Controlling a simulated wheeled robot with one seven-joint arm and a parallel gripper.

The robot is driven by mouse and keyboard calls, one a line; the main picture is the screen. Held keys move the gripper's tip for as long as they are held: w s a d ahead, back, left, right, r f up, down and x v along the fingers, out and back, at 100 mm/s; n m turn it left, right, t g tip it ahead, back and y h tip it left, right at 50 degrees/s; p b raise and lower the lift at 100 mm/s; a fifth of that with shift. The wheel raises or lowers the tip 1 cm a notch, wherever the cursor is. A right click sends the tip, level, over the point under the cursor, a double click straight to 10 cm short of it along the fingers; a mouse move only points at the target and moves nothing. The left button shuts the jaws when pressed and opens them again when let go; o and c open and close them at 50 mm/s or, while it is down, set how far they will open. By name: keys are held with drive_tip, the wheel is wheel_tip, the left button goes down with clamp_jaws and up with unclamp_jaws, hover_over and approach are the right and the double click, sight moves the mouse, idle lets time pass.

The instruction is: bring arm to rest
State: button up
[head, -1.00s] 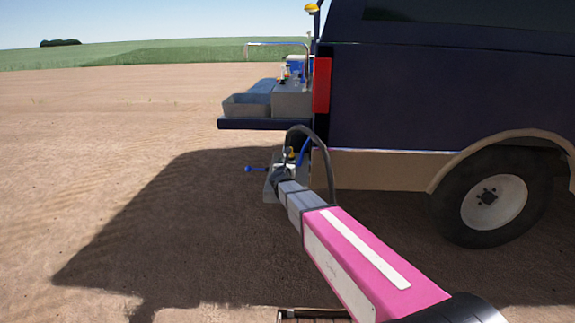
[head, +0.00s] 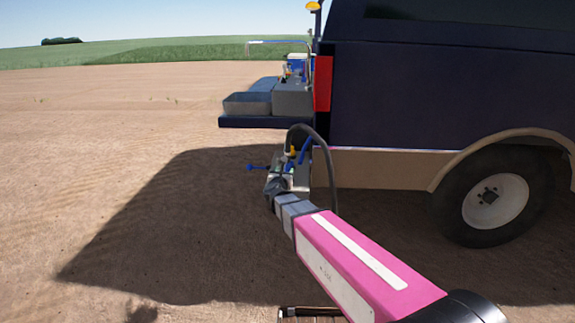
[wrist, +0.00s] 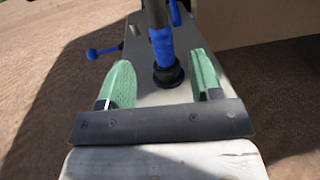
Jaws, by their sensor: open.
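My gripper (wrist: 160,60) is open in the wrist view, with a green pad on each side and a dark crossbar below. A blue upright pipe (wrist: 162,45) with a black collar (wrist: 168,74) stands on a grey plate (wrist: 155,95) and appears between the two pads, apart from both. I cannot tell whether the pads reach around it or stop short. In the head view my pink arm stretches from the lower right toward the rear of a dark vehicle (head: 420,90). The gripper end there is small and partly hidden by the wrist.
A blue lever (head: 257,168) sticks out left of the plate; it also shows in the wrist view (wrist: 103,50). A black hose (head: 329,165) curves beside the wrist. A rear shelf (head: 250,122) juts out above. The wheel (head: 490,198) is right. Bare soil at left is clear.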

drive_tip(key=s+d+f+n+g+y, duration=0.4)
drive_tip(key=s+d+f+n, duration=0.15)
drive_tip(key=n, duration=0.75)
drive_tip(key=s+d+f+n+g+y, duration=0.35)
drive_tip(key=f+n+g, duration=0.2)
drive_tip(key=n, duration=0.75)
drive_tip(key=s+d+f+n+g+h, duration=0.2)
drive_tip(key=s+d+f+n+g, duration=0.1)
drive_tip(key=s+d, duration=0.5)
drive_tip(key=s+d+f+n+g+h, duration=0.3)
drive_tip(key=s+d+f+n+g, duration=0.1)
drive_tip(key=s+d+n, duration=0.4)
drive_tip(key=shift+s+f+n+g, duration=0.15)
drive_tip(key=shift+n+g, duration=0.15)
drive_tip(key=shift+g, duration=0.35)
